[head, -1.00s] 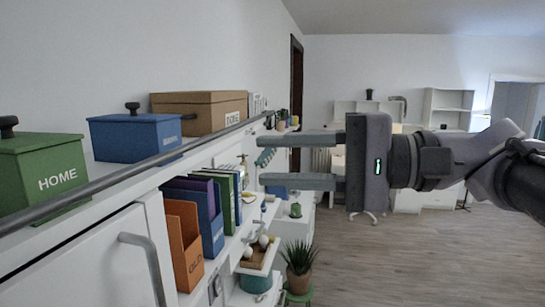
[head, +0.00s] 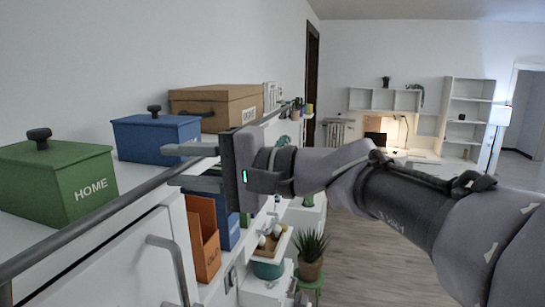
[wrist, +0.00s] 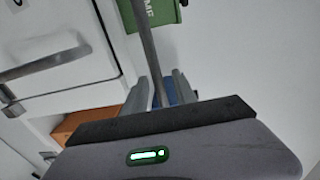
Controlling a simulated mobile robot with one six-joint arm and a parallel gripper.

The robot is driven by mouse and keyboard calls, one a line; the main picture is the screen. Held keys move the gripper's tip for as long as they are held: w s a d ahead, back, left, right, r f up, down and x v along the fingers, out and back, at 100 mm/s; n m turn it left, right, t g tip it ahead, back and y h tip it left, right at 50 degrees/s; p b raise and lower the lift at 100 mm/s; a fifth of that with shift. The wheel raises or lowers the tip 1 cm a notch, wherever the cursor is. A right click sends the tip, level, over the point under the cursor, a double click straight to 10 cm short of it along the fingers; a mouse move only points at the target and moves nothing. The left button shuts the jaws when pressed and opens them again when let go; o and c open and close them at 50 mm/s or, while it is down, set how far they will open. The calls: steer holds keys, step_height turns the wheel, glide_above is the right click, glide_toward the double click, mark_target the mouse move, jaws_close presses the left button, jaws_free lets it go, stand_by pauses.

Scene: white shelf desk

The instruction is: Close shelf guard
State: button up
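The shelf guard is a grey metal rail (head: 95,217) running along the front of the top shelf, before the storage boxes. In the wrist view the rail (wrist: 145,40) runs down between my two fingers. My gripper (head: 170,166) is at the rail, one finger above it and one below in the head view. The fingers in the wrist view (wrist: 161,80) stand apart with gaps beside the rail, so my gripper is open. My gripper hides the rail's middle stretch and part of the books below.
A green HOME box (head: 60,180), a blue box (head: 155,137) and a brown box (head: 218,104) stand on the top shelf behind the rail. Below are a cabinet door with a handle (head: 168,262) and an orange file holder (head: 205,240). Floor at right is clear.

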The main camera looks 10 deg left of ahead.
jaws_close()
steer(key=shift+a+r+h+p, duration=0.1)
steer(key=shift+r+h+p, duration=0.2)
steer(key=shift+p, duration=0.4)
steer(key=shift+w+a+r+g+h+p, duration=0.1)
steer(key=shift+a+h+p, duration=0.35)
steer(key=shift+h+p, duration=0.95)
steer(key=shift+s+a+r+g+h+p, duration=0.1)
steer(key=shift+a+h+p, duration=0.4)
steer(key=shift+p, duration=1.75)
steer(key=shift+w+a+r+g+h+p, duration=0.1)
steer(key=shift+a+h+p, duration=0.6)
steer(key=shift+p, duration=1.15)
steer(key=shift+d, duration=0.25)
steer(key=shift+f, duration=0.1)
